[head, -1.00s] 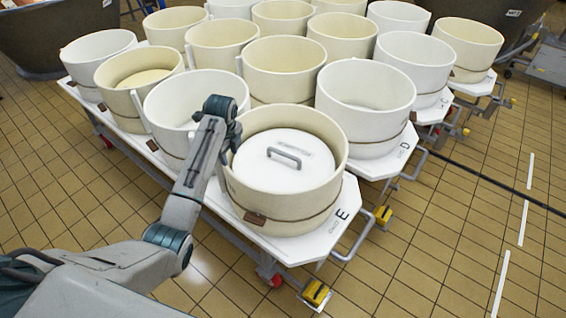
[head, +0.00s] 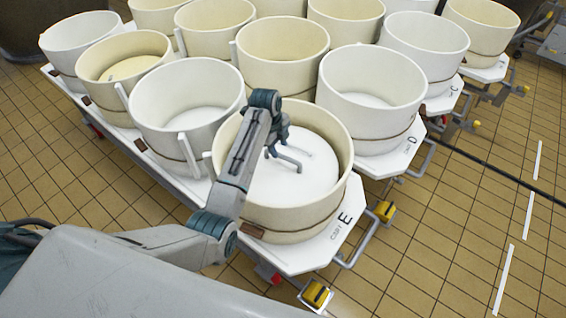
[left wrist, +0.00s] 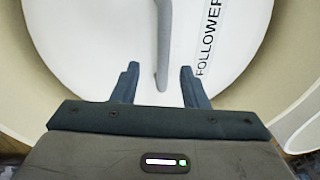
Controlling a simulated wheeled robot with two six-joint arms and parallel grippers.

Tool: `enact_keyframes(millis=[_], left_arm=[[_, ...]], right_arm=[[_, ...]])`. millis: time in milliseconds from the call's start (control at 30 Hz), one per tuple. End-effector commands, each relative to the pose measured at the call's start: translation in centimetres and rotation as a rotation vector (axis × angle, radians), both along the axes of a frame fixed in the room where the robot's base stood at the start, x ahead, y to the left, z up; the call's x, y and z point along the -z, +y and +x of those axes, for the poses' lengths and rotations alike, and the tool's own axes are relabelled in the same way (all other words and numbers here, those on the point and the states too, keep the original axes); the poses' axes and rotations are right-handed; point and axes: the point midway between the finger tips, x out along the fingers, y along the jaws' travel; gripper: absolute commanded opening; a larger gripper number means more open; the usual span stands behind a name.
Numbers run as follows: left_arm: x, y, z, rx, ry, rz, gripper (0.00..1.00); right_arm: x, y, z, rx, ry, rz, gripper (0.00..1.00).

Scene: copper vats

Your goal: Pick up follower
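The follower (head: 312,180) is a white round disc with a grey bar handle, lying inside the cream front vat on the cart marked E. In the left wrist view the follower (left wrist: 110,45) carries the label "FOLLOWER", and its handle (left wrist: 163,45) runs lengthwise from the top edge to between the fingertips. My left gripper (head: 278,150) is over the vat, above the handle. In the left wrist view my left gripper (left wrist: 160,80) is open, with a finger on each side of the handle's near end and gaps to both. My right gripper is not in view.
The cream vat's rim (head: 343,130) surrounds the follower. Several white and cream vats stand close behind on octagonal carts, including a white vat (head: 372,85) at right. Yellow cart pedals (head: 316,293) stick out in front.

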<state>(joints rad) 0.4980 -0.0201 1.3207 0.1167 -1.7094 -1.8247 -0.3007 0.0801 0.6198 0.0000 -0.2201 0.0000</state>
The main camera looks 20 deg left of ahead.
Motion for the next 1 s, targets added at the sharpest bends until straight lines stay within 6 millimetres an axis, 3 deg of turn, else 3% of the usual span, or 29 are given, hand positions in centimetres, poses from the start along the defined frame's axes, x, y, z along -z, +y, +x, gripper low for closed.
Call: enact_keyframes(millis=[267, 600, 867, 1000], left_arm=[[2.1, -0.4, 0.3, -0.001, 0.002, 0.000, 0.40], [6.2, -1.3, 0.9, -0.001, 0.001, 0.002, 0.40], [6.6, -1.3, 0.9, -0.001, -0.001, 0.002, 0.40], [6.6, -1.3, 0.9, -0.001, -0.001, 0.002, 0.16]], right_arm=[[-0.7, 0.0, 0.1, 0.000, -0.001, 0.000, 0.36], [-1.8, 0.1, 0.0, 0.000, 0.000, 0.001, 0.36], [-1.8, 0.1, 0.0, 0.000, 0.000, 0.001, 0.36], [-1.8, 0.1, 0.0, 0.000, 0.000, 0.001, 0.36]])
